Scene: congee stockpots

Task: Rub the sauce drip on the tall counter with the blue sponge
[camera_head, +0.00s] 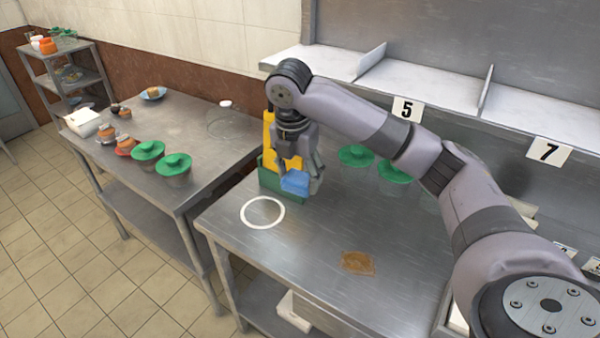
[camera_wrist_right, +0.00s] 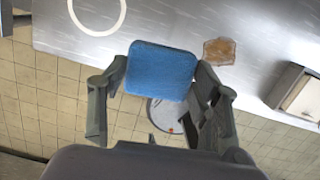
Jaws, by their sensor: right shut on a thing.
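A blue sponge (camera_head: 295,182) is held between the fingers of my right gripper (camera_head: 302,172), above the back left part of the tall counter (camera_head: 310,245). In the right wrist view the sponge (camera_wrist_right: 161,71) sits between the two fingers of the gripper (camera_wrist_right: 160,85). The brown sauce drip (camera_head: 357,262) lies flat on the counter, nearer the front and to the right of the gripper. It also shows in the right wrist view (camera_wrist_right: 219,51), apart from the sponge. My left gripper is not in view.
A green holder (camera_head: 268,176) with a yellow item (camera_head: 268,130) stands behind the gripper. A white ring (camera_head: 263,213) marks the counter to its left. Green-lidded containers (camera_head: 394,174) stand at the back. Shelves labelled 5 and 7 rise behind. The counter around the drip is clear.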

